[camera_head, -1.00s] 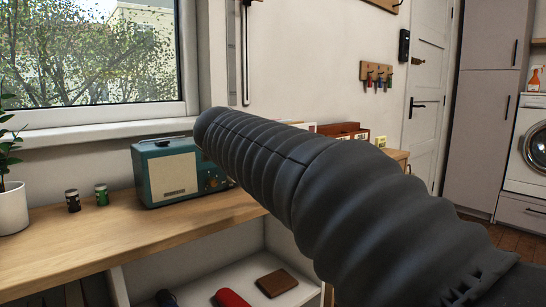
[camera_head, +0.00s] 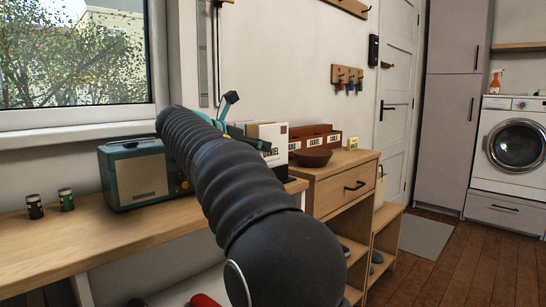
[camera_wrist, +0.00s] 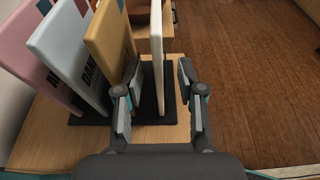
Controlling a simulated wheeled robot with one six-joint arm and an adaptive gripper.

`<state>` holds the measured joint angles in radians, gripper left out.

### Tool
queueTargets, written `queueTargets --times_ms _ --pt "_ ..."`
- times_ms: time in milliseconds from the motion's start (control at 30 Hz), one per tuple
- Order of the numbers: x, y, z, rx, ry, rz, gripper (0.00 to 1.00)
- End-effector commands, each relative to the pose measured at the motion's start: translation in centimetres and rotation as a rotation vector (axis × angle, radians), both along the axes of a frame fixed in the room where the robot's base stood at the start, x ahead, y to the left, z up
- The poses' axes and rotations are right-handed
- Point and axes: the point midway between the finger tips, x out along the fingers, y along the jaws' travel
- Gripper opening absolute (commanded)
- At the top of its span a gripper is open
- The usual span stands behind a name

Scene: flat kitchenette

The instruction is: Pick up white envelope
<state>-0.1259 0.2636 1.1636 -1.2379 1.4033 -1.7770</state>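In the wrist view, a thin white upright piece (camera_wrist: 156,50), seen edge-on, stands in a black rack (camera_wrist: 150,125). It looks like a white envelope. My gripper (camera_wrist: 160,70) is open, with one finger on each side of this piece; contact is not clear. To its left stand a yellow (camera_wrist: 108,42), a white (camera_wrist: 72,52) and a pink piece (camera_wrist: 40,42), some with printed letters. In the head view, a white piece lettered DANIEL (camera_head: 272,142) shows beside my gripper (camera_head: 248,120), which is partly hidden behind my arm.
A brown bowl (camera_head: 313,157) and reddish-brown lettered boxes (camera_head: 320,139) stand on the wooden cabinet (camera_head: 340,180) just right. A teal radio (camera_head: 130,170) and two small cans (camera_head: 66,199) are on the counter (camera_head: 50,235). Open wooden floor (camera_head: 450,265) lies to the right.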

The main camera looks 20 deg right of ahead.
Motion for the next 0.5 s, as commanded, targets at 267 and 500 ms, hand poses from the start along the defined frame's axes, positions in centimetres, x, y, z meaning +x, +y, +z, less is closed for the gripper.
queueTargets --times_ms 267,500 --pt "0.5 -1.5 -0.5 0.0 -0.001 -0.001 0.39" --pt "1.5 -4.1 -1.2 0.0 0.0 -0.004 0.39"
